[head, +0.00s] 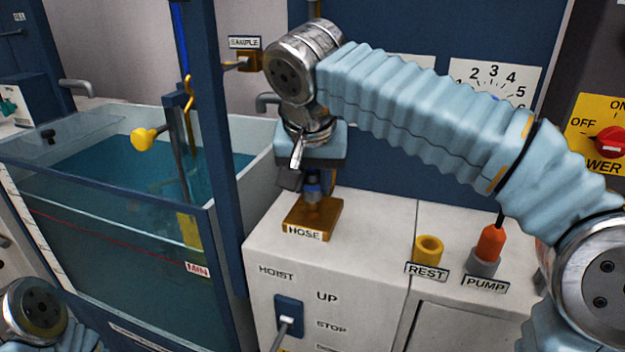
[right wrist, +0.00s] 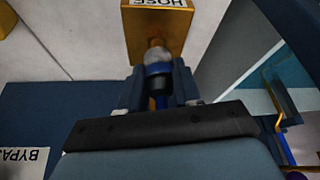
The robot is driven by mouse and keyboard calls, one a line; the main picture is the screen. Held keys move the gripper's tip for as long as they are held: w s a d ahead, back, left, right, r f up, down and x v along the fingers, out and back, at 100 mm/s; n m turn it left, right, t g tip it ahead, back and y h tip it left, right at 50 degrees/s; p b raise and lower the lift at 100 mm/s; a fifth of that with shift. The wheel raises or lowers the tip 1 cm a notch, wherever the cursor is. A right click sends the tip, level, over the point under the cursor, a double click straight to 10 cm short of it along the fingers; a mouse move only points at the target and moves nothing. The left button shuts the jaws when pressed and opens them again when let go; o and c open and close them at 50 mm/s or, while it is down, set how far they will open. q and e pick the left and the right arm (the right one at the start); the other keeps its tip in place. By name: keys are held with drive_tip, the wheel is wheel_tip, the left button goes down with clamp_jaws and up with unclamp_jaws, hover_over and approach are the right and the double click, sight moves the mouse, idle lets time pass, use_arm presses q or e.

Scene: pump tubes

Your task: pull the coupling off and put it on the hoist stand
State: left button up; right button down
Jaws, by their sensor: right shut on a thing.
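The coupling (head: 314,188), dark with a blue band, is upright above the brass HOSE base (head: 326,220) on the white cabinet. My right gripper (head: 308,184) is shut around it from above. In the right wrist view the coupling (right wrist: 159,78) sits between the two fingers (right wrist: 158,90), its grey end lined up with a brass peg on the HOSE base (right wrist: 158,28). I cannot tell whether it is fully seated. No label reads hoist stand; a blue upright post (head: 218,130) stands by the tank. My left gripper is out of view; only my left arm shows at the lower left.
The water tank (head: 225,215) is left of the cabinet (head: 350,270), with a yellow knob (head: 147,139) and hook (head: 189,90) over it. The HOIST switch (head: 288,318) is in front. The REST holder (head: 428,250) and orange PUMP plug (head: 490,243) stand to the right.

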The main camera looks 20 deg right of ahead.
sight(313, 173)
drive_tip(key=shift+r, duration=1.5)
